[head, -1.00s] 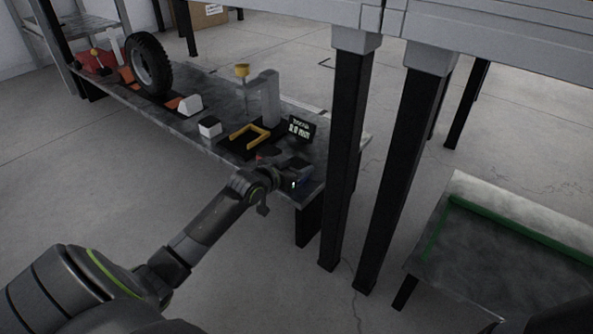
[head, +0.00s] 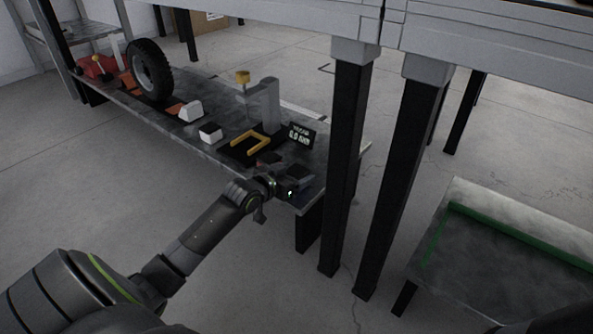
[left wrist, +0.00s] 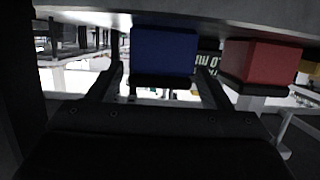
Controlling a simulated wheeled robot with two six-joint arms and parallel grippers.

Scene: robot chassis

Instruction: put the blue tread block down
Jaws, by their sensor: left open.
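The blue tread block (left wrist: 163,52) shows in the left wrist view, which looks upside down. It appears to rest on the grey bench top (left wrist: 120,19), with a dark layer on its other side. My left gripper (left wrist: 163,88) is open, with one finger to each side of the block and a gap visible at both. In the head view my left gripper (head: 287,187) is at the near right end of the bench (head: 190,138); I cannot make out the blue block there. A red block (left wrist: 262,64) sits beside it, to the right in the wrist view. My right gripper is not in view.
A yellow U-shaped piece (head: 250,143), a small display (head: 301,135), a grey stand (head: 267,103), white-topped blocks (head: 210,131) and a tyre (head: 151,70) stand on the bench. Dark posts (head: 345,160) rise just right of it. Floor in front is clear.

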